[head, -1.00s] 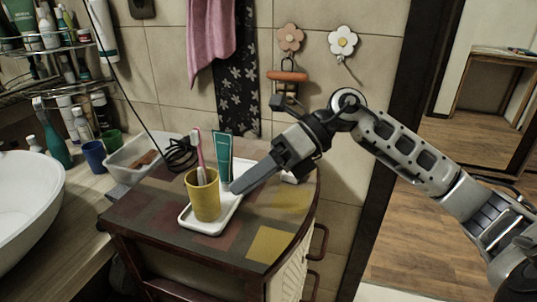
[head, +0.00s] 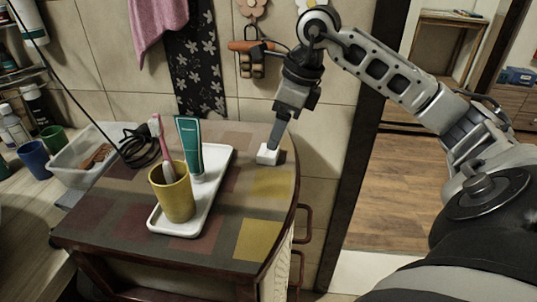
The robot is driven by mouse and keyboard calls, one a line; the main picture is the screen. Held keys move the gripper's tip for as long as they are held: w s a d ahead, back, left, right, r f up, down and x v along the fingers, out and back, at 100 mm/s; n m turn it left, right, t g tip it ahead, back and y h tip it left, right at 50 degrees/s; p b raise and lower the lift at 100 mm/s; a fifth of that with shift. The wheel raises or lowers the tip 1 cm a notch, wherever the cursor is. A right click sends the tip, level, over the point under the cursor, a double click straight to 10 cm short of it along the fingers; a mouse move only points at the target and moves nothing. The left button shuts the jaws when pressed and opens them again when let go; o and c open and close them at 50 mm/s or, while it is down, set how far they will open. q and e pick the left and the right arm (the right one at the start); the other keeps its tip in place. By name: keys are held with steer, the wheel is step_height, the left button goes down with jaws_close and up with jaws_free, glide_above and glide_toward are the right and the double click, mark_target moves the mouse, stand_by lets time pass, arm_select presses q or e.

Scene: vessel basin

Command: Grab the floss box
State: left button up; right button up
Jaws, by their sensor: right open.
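The floss box (head: 266,156) looks like a small white box on the patterned cabinet top (head: 235,195), near its back right edge. My right gripper (head: 275,143) comes down over it from above, pointing downward, with its fingertips at the box's upper right side. The gripper is open; the near finger hides part of the box, and I cannot tell whether it touches it. My left gripper is not in view.
A white tray (head: 217,176) left of the box holds a yellow cup (head: 175,198) with a pink toothbrush (head: 160,142) and an upright green tube (head: 189,146). A clear bin (head: 72,176) stands farther left. A tiled wall with hooks rises close behind.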

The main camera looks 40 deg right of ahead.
mark_target(269, 154)
steer(key=x, duration=0.5)
steer(key=shift+w+f+p, duration=0.2)
steer(key=shift+f+p, duration=0.05)
steer(key=shift+p, duration=0.15)
steer(key=c, duration=1.1)
